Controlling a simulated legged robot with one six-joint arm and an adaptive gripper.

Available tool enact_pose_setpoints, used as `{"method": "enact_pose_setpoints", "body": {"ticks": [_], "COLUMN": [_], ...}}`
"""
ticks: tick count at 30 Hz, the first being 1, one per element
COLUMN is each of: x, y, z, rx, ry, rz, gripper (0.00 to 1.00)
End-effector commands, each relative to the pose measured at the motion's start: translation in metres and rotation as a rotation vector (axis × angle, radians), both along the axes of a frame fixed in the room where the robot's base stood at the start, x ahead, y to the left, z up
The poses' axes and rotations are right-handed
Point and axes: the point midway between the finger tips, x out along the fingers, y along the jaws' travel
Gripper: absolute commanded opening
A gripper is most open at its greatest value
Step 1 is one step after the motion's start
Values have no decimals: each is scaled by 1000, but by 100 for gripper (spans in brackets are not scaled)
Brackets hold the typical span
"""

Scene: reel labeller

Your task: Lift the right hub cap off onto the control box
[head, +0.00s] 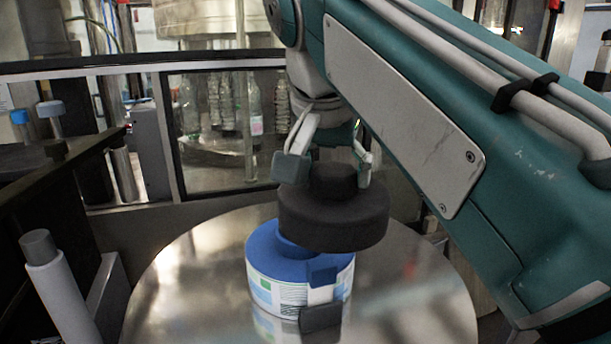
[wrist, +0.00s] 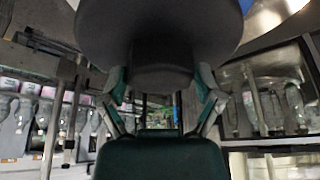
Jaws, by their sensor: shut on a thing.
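My gripper (head: 328,166) is shut on the knob of a dark round hub cap (head: 335,215). In the head view the cap is held above and slightly right of a blue-topped reel (head: 262,262) with a white and green label band. The cap overlaps part of the reel's top in this view; a gap between them is hard to judge. In the wrist view the hub cap (wrist: 160,25) fills the top, with its knob between the fingers of my gripper (wrist: 162,85). I cannot make out the control box for sure.
The reel stands on a shiny round metal table (head: 190,290). A small dark block (head: 321,317) is at the reel's front. A grey post (head: 55,285) stands at the left. Behind is a framed glass guard (head: 215,130) with bottles beyond it.

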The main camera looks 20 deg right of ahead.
Motion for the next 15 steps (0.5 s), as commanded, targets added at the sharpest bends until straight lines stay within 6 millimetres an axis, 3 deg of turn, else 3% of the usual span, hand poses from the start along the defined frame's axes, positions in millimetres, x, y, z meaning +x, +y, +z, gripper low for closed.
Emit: {"method": "enact_pose_setpoints", "body": {"ticks": [5, 15], "x": [-14, -16], "y": [-1, -1], "z": [8, 25], "rx": [0, 0], "ry": [-1, 0], "rz": [0, 0], "gripper": [26, 26]}}
